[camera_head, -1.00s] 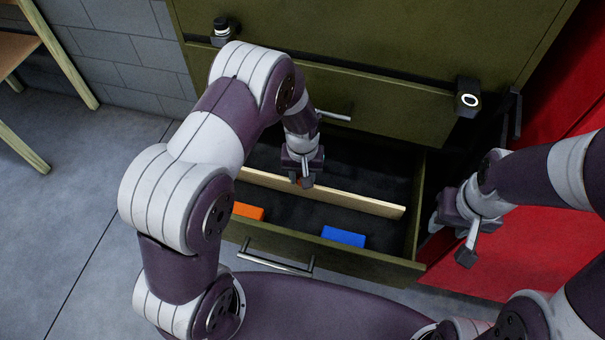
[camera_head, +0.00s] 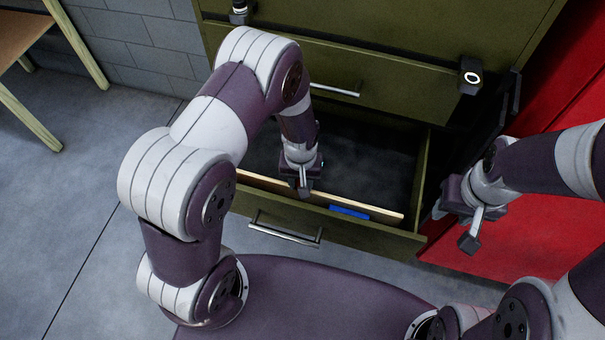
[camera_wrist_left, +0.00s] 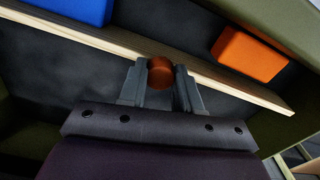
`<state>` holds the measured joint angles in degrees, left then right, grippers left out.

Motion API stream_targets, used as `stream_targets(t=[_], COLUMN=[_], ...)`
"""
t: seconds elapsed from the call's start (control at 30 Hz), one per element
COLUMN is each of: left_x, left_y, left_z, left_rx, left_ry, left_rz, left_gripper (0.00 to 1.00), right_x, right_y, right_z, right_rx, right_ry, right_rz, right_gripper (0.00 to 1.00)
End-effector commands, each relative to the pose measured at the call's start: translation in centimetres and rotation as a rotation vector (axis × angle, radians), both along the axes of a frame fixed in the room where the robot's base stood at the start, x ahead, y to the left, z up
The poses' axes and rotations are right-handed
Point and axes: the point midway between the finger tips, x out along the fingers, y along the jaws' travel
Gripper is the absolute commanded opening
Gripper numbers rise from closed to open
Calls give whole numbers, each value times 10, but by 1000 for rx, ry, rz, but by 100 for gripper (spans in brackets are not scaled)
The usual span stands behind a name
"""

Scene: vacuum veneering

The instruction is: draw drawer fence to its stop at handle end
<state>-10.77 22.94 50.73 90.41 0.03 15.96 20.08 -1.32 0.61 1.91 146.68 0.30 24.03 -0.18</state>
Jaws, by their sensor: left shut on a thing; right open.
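The drawer fence (camera_head: 262,184) is a long light wooden strip standing across the open drawer (camera_head: 350,236), close behind its front wall with the handle (camera_head: 286,234). My left gripper (camera_head: 304,184) reaches down to the fence's middle. In the left wrist view the fence (camera_wrist_left: 222,82) runs diagonally, and my left gripper (camera_wrist_left: 160,82) is shut on its round orange-brown knob (camera_wrist_left: 160,72). A narrow gap with blocks lies between fence and front wall. My right gripper (camera_head: 456,226) is open and empty, right of the drawer.
The drawer floor behind the fence is clear. A red surface (camera_head: 560,200) stands right.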

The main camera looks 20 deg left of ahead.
Motion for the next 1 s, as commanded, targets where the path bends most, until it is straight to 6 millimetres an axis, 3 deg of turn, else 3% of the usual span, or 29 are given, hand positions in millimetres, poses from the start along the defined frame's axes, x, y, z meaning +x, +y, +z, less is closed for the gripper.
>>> stream_targets(t=[0.07, 0.1, 0.17, 0.53, 0.83, 1.0], left_x=[0, 0, 0, 1, 2, 2], left_y=[0, 0, 0, 0, 0, 0], left_z=[-1, -1, 0, 9, 86, 117], left_rx=[0, 0, 0, 0, -1, -1], left_ry=[1, 1, 0, -2, -5, -2], left_rz=[0, 0, 0, 0, 0, 0], left_gripper=[0, 39, 59, 59, 59, 59], right_x=[0, 0, 0, 0, 0, 0], right_y=[0, 0, 0, 0, 0, 0], right_z=[-1, -1, -1, 0, 2, 2], right_rx=[0, 0, 0, 0, 0, 0], right_ry=[0, 0, 0, 0, 0, 0], right_rz=[0, 0, 0, 0, 0, 0], right_gripper=[43, 43, 43, 43, 43, 43])
